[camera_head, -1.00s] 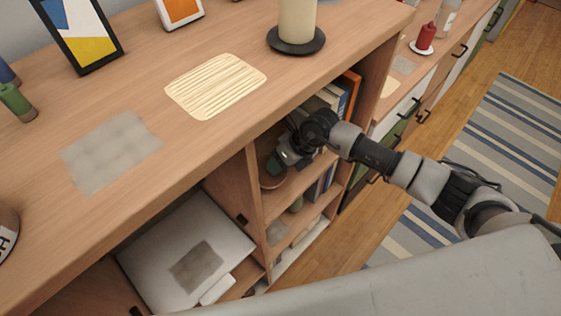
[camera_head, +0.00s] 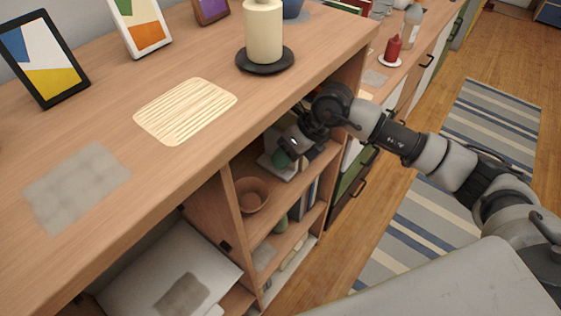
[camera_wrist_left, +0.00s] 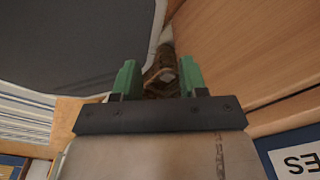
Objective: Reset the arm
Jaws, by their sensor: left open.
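My right arm comes in from the right in the head view. Its gripper (camera_head: 287,154) is at the open front of the shelf unit, right of and above a brown bowl (camera_head: 252,195), apart from it. Only a green tip shows, so I cannot tell whether it is open or shut. My left gripper (camera_wrist_left: 158,80) shows in the left wrist view with its two green fingers apart and nothing held between them. A brown patterned thing (camera_wrist_left: 161,70) is seen beyond the gap; I cannot tell what it is. The left arm is out of the head view.
The wooden counter top (camera_head: 190,165) holds a woven mat (camera_head: 186,110), a grey cloth (camera_head: 76,187), picture frames (camera_head: 42,58) and a cream candle (camera_head: 263,32) on a dark base. Shelves below hold books and bowls. A striped rug (camera_head: 470,170) lies on the floor at right.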

